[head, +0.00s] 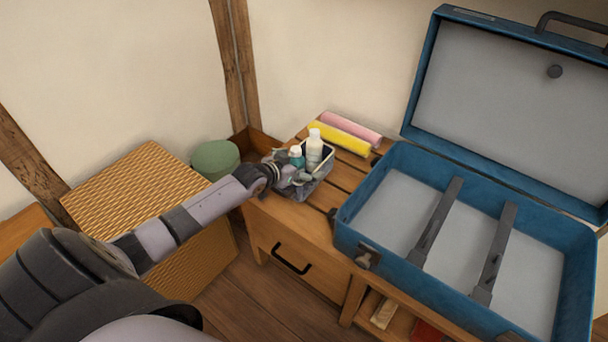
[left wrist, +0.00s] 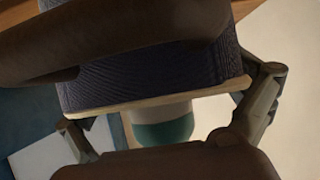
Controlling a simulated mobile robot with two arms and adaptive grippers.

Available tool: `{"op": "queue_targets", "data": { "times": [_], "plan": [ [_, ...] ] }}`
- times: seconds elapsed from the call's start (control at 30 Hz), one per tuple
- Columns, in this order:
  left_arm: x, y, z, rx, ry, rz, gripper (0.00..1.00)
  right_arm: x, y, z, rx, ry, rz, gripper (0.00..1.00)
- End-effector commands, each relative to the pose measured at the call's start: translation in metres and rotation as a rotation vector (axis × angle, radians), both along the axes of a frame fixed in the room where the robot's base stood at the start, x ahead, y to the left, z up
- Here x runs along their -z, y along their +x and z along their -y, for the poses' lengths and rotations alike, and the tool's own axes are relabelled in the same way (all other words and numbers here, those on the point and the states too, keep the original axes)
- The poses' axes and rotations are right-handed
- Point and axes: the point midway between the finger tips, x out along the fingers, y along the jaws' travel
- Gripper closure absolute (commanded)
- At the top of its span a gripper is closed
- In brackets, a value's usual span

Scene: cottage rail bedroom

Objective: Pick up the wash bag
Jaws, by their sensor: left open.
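The wash bag (head: 322,183) is a small dark grey-blue open bag with a pale rim, on the wooden bedside cabinet. A white bottle (head: 314,150) and a teal bottle with a white cap (head: 296,157) stand up out of it. Contact is unclear. My right gripper is not in view.
An open blue suitcase (head: 378,195) with two dark straps stands right of the bag. Yellow (head: 338,138) and pink (head: 352,130) rolls lie behind it. A woven box (head: 135,190) and a green round container (head: 214,158) are at the left.

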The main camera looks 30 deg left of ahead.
Motion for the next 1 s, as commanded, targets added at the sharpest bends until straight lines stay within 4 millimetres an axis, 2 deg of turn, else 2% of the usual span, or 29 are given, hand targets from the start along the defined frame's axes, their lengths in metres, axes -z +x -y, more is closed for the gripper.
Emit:
{"op": "queue_targets", "data": {
  "times": [0.3,0.9,1.0],
  "plan": [
    [0.0015,0.0033,0.0003,0.000,0.001,0.000,0.00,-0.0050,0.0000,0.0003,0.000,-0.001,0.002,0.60],
    [0.0018,0.0030,0.0003,0.000,0.000,-0.001,0.40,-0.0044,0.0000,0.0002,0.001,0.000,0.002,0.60],
    [-0.0016,0.0045,0.0003,0.000,0.000,0.007,0.44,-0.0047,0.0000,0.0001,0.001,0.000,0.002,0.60]
  ]
}}
